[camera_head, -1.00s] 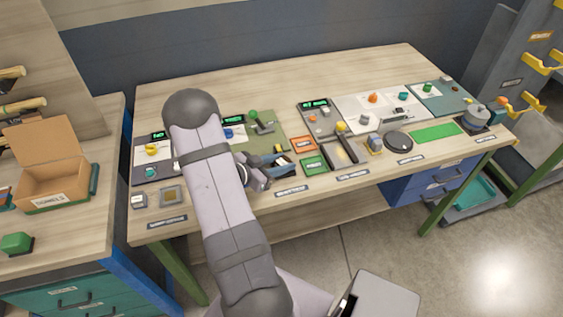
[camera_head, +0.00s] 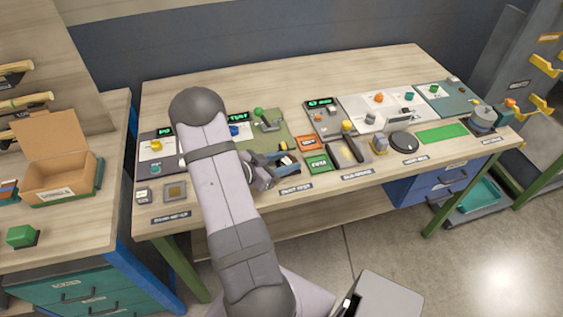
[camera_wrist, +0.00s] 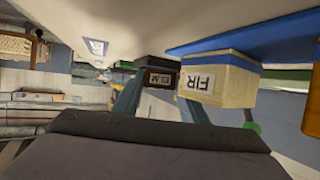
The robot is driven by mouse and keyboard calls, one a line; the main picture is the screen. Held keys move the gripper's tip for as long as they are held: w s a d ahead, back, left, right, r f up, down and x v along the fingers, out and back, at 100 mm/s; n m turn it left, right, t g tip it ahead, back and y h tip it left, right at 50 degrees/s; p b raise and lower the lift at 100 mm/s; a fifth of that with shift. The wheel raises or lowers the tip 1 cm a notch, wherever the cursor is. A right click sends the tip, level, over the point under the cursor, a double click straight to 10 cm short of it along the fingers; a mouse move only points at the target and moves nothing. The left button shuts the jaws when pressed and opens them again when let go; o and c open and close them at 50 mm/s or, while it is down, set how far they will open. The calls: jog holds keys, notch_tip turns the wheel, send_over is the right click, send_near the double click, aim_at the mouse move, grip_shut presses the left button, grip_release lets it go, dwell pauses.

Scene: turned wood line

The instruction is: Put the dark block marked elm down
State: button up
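The dark block marked elm (camera_wrist: 162,79) shows in the wrist view between the two fingertips of my gripper (camera_wrist: 161,92). The fingers close in on its two sides, and my gripper looks shut on it. The tip of the right finger is partly hidden by a pale block marked FIR (camera_wrist: 215,85), which stands beside the elm block. In the head view my gripper (camera_head: 274,168) is low over the front middle of the workbench (camera_head: 320,210). The elm block is small there, and I cannot tell whether it touches the bench.
An orange plate (camera_head: 309,143) and a green plate (camera_head: 318,163) lie just right of my gripper. A tray (camera_head: 345,153) and a black disc (camera_head: 403,141) are farther right. A green lever (camera_head: 259,113) stands behind. The rear strip of the bench is clear.

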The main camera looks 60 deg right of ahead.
jog(key=shift+s+a, duration=0.1)
jog(key=shift+a, duration=0.1)
jog(key=b+v, duration=0.1)
jog(key=v, duration=1)
jog(key=shift+w+a+r, duration=0.2)
jog(key=shift+w+r, duration=0.05)
jog(key=shift+r, duration=0.1)
